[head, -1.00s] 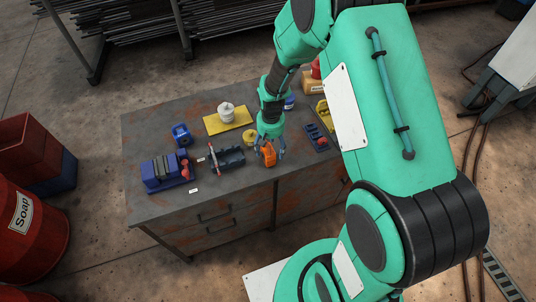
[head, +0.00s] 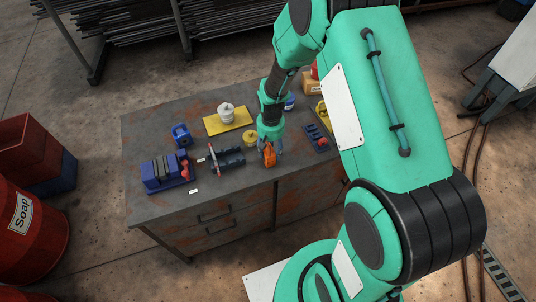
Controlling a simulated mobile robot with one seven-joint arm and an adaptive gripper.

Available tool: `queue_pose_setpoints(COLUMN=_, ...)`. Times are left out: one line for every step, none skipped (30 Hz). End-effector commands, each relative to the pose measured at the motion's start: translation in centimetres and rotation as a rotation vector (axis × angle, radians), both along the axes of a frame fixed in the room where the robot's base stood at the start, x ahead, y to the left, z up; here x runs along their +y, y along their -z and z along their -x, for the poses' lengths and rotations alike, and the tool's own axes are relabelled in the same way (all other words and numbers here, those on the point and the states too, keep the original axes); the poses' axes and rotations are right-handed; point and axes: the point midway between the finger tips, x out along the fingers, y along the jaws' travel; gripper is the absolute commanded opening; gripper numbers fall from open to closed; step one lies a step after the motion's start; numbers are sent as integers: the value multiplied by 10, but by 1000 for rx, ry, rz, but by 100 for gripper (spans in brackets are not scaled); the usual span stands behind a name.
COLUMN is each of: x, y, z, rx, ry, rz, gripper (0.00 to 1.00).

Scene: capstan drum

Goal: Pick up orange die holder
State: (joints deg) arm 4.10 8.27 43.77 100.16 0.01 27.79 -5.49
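The orange die holder (head: 269,157) is at the front edge of the grey metal workbench, below my gripper (head: 269,150). My gripper points down, with one finger on either side of the die holder. The fingers look closed in against its sides. The contact points are small in this view, and part of the die holder is hidden by the gripper. I cannot tell whether it is resting on the bench top or slightly above it.
Left of my gripper on the workbench (head: 150,125) are a dark cylindrical tool (head: 229,158), a blue vise-like block (head: 165,171) and a blue item (head: 181,134). Behind are a yellow plate (head: 228,121) and a yellow round piece (head: 250,137). A dark blue tray (head: 317,136) stands close right.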

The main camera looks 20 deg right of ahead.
Motion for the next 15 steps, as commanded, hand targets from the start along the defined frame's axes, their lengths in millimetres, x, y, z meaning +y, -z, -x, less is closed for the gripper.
queue_pose_setpoints(x=0, y=0, z=0, rx=0, ry=0, rz=0, gripper=10)
queue_pose_setpoints(x=0, y=0, z=0, rx=0, ry=0, rz=0, gripper=4)
queue_pose_setpoints(x=0, y=0, z=0, rx=0, ry=0, rz=0, gripper=0)
queue_pose_setpoints(x=0, y=0, z=0, rx=0, ry=0, rz=0, gripper=0)
queue_pose_setpoints(x=0, y=-1, z=-1, rx=-2, ry=0, rz=0, gripper=0)
queue_pose_setpoints(x=0, y=-1, z=-1, rx=-2, ry=0, rz=0, gripper=0)
queue_pose_setpoints(x=0, y=-1, z=-1, rx=-2, ry=0, rz=0, gripper=0)
queue_pose_setpoints(x=0, y=-1, z=-1, rx=-2, ry=0, rz=0, gripper=0)
queue_pose_setpoints(x=0, y=-1, z=-1, rx=-2, ry=0, rz=0, gripper=0)
queue_pose_setpoints(x=0, y=-1, z=-1, rx=-2, ry=0, rz=0, gripper=0)
queue_pose_setpoints(x=0, y=-1, z=-1, rx=-2, ry=0, rz=0, gripper=0)
queue_pose_setpoints(x=0, y=-2, z=-1, rx=-2, ry=0, rz=0, gripper=0)
queue_pose_setpoints(x=0, y=-2, z=-1, rx=-2, ry=0, rz=0, gripper=0)
queue_pose_setpoints(x=0, y=-2, z=-1, rx=-2, ry=0, rz=0, gripper=0)
queue_pose_setpoints(x=0, y=-3, z=-1, rx=-3, ry=0, rz=0, gripper=0)
